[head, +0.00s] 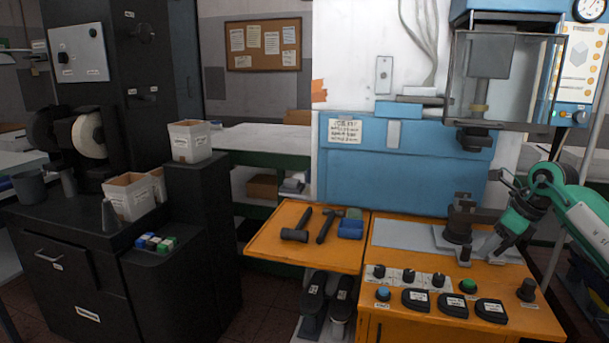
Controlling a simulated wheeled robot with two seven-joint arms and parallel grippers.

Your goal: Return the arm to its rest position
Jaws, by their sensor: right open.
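My right arm comes in from the right edge, and its green and grey right gripper (488,247) points down and left over the orange press table (385,333). The gripper is open, and I see nothing held in it. Its fingertips are close to a dark metal fixture (459,222) on the grey plate (400,236); I cannot tell whether they touch it. My left gripper is not in view.
The blue press with its clear guard (500,85) stands above the fixture. Buttons and knobs (410,277) line the table's front. Hammers (296,233) and a blue box (350,229) lie on the orange side shelf (275,246). Dark shoe-shaped pieces (314,295) stand below it. A black machine is at left.

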